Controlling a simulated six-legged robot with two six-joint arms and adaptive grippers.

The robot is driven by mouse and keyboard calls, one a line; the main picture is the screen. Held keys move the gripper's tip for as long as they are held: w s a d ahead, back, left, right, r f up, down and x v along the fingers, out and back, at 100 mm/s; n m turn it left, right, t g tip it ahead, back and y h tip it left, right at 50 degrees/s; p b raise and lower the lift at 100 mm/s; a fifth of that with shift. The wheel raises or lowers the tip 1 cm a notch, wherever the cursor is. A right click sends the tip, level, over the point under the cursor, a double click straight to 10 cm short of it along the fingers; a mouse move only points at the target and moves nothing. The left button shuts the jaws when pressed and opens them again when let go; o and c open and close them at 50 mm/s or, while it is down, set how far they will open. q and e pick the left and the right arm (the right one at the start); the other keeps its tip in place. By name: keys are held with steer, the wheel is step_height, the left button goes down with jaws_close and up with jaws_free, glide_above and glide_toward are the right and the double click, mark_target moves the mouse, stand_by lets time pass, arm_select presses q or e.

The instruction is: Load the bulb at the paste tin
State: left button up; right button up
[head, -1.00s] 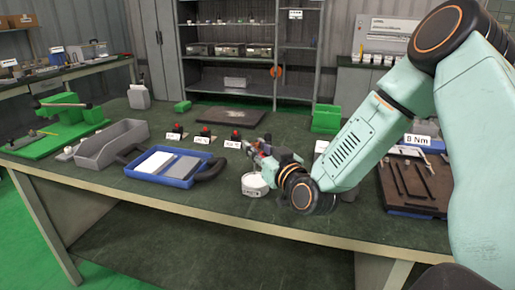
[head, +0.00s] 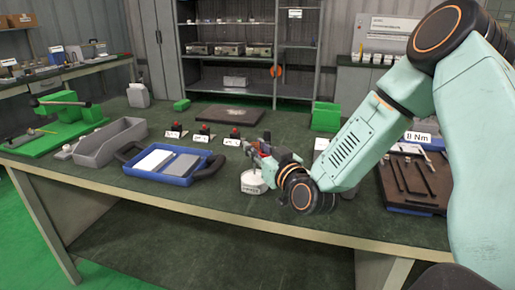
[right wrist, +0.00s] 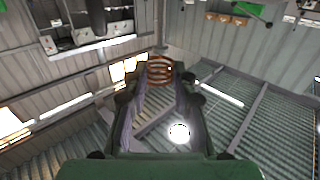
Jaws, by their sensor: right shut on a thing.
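The paste tin (head: 252,184), a small round white tin with a label, stands on the dark green bench near its front edge. My right gripper (head: 261,151) is over the tin's back right side, with its arm coming in from the right. In the right wrist view the gripper's fingers (right wrist: 158,88) are shut on a copper-coloured coiled piece (right wrist: 160,71) at their tips. The bulb itself cannot be told apart from this coil. Small red parts show at the gripper in the head view. Whether anything touches the paste cannot be told. My left gripper is out of view.
Left of the tin lie a blue tray (head: 143,176) with pale plates and a grey bin (head: 108,145). Small red-topped items with labels (head: 204,134) stand behind. A tool board (head: 410,207) lies right, beyond my arm. Bench front near the tin is clear.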

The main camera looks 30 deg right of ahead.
steer(key=shift+d+f, duration=0.1)
steer(key=shift+f, duration=0.2)
steer(key=shift+f+b, duration=0.35)
steer(key=shift+b, duration=0.1)
stand_by(0.8)
steer(key=shift+r, duration=0.1)
step_height(320, 180, up, 7)
steer(key=p, duration=0.7)
stand_by(0.4)
stand_by(0.3)
